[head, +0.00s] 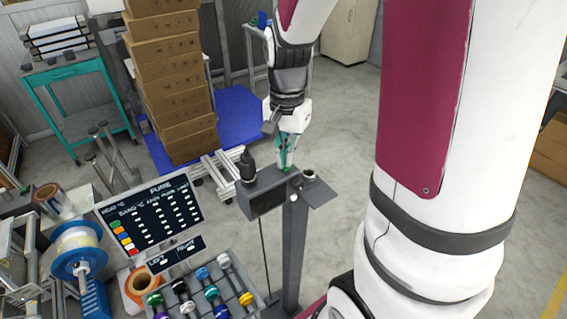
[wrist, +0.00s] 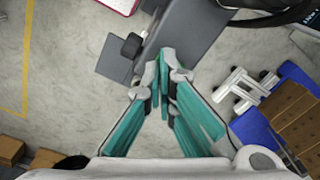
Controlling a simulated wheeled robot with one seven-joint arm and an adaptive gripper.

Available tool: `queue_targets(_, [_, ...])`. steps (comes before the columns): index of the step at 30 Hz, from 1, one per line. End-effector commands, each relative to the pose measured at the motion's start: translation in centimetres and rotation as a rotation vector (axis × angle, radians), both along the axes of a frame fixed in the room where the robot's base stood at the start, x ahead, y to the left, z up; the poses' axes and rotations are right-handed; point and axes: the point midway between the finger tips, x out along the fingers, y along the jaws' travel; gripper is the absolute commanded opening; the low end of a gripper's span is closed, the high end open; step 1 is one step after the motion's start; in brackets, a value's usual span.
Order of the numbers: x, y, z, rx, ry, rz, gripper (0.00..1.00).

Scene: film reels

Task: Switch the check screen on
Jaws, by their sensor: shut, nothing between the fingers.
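The check screen looks to be the small grey box (head: 268,200) with a dark front face, on top of a grey post. Its grey top (wrist: 193,32) fills the upper middle of the wrist view. My gripper (head: 287,165) points down at the back right part of the box top. In the wrist view my gripper (wrist: 168,62) has its teal fingers shut, with nothing between them. The fingertips are at or just above the box top; I cannot tell if they touch. A switch is not clearly visible; the fingers may hide it. The screen face looks dark.
A dark bottle-shaped object (head: 247,166) stands at the box's left. A side plate (head: 320,193) with a small dark knob or cup (head: 308,175) is at its right. A menu-like board (head: 152,218) and a rack of coloured reels (head: 240,283) are left. Stacked cartons (head: 172,80) stand behind.

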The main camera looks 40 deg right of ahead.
Motion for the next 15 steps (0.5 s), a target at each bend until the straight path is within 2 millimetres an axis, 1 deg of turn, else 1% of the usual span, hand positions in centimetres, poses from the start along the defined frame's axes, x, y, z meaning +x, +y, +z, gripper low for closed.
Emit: queue_targets(15, [-0.03, 0.01, -0.75, 0.000, 0.001, 0.000, 0.00])
